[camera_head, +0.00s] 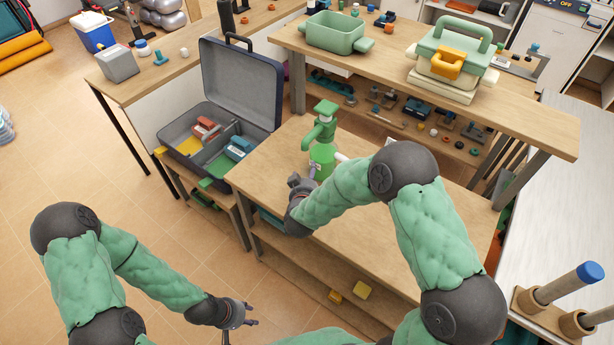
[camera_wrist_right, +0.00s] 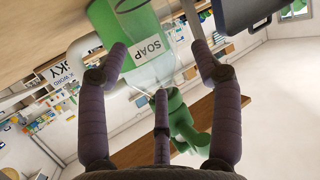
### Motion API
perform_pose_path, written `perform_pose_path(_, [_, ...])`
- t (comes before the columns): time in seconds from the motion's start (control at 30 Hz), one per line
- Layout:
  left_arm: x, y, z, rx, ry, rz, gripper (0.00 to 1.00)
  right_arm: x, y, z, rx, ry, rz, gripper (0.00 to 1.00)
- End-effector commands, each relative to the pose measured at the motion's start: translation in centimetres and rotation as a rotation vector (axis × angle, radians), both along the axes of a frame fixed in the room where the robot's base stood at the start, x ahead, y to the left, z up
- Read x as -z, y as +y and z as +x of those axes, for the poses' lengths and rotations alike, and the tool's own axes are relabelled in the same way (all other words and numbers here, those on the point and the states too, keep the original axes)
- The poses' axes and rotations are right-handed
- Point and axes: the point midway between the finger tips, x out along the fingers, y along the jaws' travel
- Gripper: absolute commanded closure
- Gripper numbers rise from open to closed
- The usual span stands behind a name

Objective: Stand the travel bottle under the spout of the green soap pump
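The green soap pump (camera_head: 322,152) stands upright on the wooden workbench (camera_head: 395,222), its green head and spout on top. In the right wrist view it appears inverted, with a SOAP label (camera_wrist_right: 148,53). My right gripper (camera_head: 308,178) is just in front of it. In the wrist view its fingers (camera_wrist_right: 155,62) are spread with the pump between or beyond them; contact is unclear. A whitish rounded thing (camera_head: 341,157), perhaps the travel bottle, shows partly beside the pump, mostly hidden by my right arm. My left gripper (camera_head: 240,322) is open and empty, low over the floor.
An open suitcase (camera_head: 240,87) with coloured items stands left of the workbench. The bench's front right surface is mostly clear.

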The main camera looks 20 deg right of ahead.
Motion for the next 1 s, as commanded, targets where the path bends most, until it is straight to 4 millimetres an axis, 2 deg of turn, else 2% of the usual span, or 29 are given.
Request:
perform_pose_path(0.27, [-0.4, 0.0, 0.0, 0.0, 0.0, 0.0, 0.6, -0.6, 0.2, -0.5, -0.001, 0.0, 0.0, 0.35])
perform_pose_path(0.7, [-2.9, 0.0, 0.0, 0.0, 0.0, 0.0, 0.6, -3.8, 3.0, -7.6, -0.003, -0.001, 0.0, 0.35])
perform_pose_path(1.0, [-3.6, 0.0, 0.0, 0.0, 0.0, 0.0, 0.6, -4.7, 3.9, -10.2, 0.0, -0.001, 0.0, 0.35])
